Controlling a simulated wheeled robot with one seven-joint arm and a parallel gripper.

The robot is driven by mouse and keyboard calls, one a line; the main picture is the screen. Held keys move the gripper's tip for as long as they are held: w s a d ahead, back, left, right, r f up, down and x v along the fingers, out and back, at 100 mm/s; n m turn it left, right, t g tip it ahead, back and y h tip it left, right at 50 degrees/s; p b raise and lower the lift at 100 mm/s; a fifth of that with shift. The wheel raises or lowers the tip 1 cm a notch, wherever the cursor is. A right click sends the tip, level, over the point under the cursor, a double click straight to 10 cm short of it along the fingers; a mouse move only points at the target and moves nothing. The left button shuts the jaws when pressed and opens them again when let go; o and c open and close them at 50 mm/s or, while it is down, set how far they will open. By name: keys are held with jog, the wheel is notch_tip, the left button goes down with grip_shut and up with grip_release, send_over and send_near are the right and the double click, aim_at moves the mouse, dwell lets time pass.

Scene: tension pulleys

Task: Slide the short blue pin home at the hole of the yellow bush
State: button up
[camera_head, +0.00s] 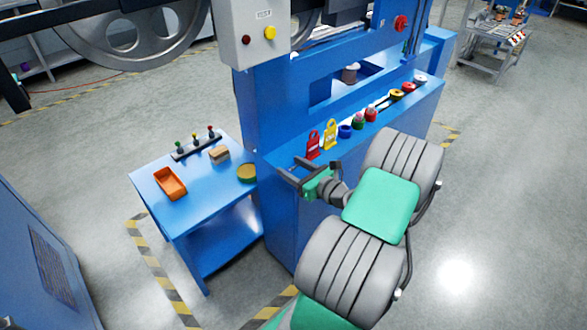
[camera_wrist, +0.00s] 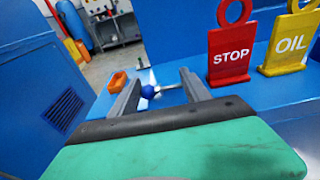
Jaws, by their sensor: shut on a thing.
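My gripper (camera_head: 290,166) is over the near left end of the blue machine ledge, left of the yellow bush. In the wrist view its two fingers (camera_wrist: 158,88) stand apart with the blue pin (camera_wrist: 147,91) between them. The pin shows a round blue knob and a thin pale shaft pointing right; its far end is hidden at the right finger. In the head view the pin is too small to make out. A yellow round piece (camera_head: 396,94), seemingly the yellow bush, sits on the ledge farther right, well apart from my gripper. Its hole is not clear.
A red STOP tag (camera_head: 313,145) and yellow OIL tag (camera_head: 330,134) stand upright near my gripper. A blue side table (camera_head: 155,195) holds an orange tray (camera_head: 171,183) and knobbed pins (camera_head: 195,139).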

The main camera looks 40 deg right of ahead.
jog(key=shift+f, duration=0.15)
jog(key=o, duration=1.3)
jog(key=shift+f+b, duration=0.15)
jog(key=shift+b, duration=0.35)
